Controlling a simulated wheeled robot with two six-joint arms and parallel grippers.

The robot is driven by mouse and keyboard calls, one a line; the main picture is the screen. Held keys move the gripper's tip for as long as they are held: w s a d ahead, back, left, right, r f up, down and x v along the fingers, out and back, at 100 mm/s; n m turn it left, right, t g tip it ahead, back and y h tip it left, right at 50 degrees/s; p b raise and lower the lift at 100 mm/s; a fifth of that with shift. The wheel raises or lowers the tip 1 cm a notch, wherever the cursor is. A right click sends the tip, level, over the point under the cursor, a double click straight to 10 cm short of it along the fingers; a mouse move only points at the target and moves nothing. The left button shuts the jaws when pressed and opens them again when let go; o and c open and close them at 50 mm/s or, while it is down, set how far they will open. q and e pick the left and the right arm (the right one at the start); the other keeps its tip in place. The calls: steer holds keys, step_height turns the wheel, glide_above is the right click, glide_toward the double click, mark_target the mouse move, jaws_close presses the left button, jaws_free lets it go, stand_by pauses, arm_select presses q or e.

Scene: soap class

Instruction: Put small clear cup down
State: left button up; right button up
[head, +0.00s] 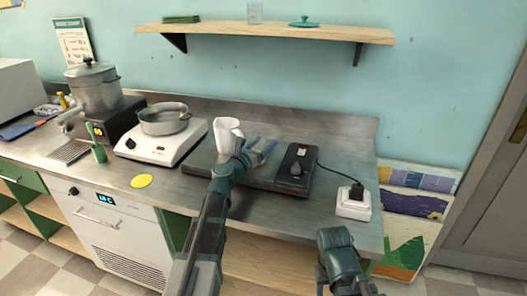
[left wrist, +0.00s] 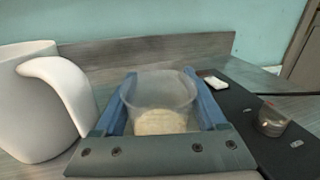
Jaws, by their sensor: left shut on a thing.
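My left gripper (head: 262,148) is over the steel counter, just right of a white jug. Its blue fingers are shut on the small clear cup (left wrist: 158,100), which stands upright between them in the left wrist view. Something pale beige shows through the cup's lower part. In the head view the cup is hard to make out among the fingers. I cannot tell whether its base touches the surface below. Part of my right arm shows at the lower right of the head view, but its gripper fingers do not show.
The white jug (head: 228,136) stands close beside the gripper; its handle (left wrist: 62,90) faces the cup. A white burner (head: 150,146) with a pot (head: 165,121) is left. A white socket box (head: 353,204) is at the right. Bare counter lies in front.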

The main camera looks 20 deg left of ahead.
arm_select(q)
steer(key=shift+f, duration=0.1)
steer(key=shift+f, duration=0.1)
steer(key=shift+f, duration=0.15)
steer(key=o, duration=1.5)
steer(key=shift+r+p, duration=0.3)
steer(key=shift+r, duration=0.05)
steer(key=v, duration=1.2)
steer(key=shift+f, duration=0.1)
